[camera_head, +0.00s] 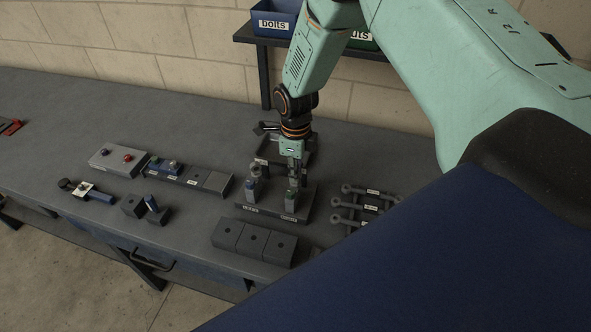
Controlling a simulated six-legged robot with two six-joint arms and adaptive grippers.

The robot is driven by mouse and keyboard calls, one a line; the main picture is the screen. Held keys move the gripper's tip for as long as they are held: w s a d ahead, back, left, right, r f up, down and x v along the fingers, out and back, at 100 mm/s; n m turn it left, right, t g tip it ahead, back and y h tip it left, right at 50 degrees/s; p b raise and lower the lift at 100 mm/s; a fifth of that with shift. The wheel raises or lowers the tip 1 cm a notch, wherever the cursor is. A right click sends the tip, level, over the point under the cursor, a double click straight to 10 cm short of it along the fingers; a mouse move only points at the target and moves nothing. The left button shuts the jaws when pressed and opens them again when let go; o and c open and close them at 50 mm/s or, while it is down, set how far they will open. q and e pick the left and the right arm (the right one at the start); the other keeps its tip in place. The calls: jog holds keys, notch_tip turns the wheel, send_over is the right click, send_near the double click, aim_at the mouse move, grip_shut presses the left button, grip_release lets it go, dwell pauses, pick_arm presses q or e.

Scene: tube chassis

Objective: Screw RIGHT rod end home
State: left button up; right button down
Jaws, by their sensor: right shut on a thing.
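My right gripper (295,172) comes down from the top right over the dark two-post fixture (270,211) on the bench. Small labels show on the fixture's front edge. My left gripper is not in view.
Several labelled rods (366,207) lie right of the fixture. A dark block with holes (254,241) sits in front. A bolts bin (274,22) stands on the shelf behind.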

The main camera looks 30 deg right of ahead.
jog(key=shift+w, duration=0.1)
jog(key=m, duration=0.5)
dwell(0.3)
jog(key=c, duration=1.3)
grip_release()
jog(key=shift+c, duration=0.2)
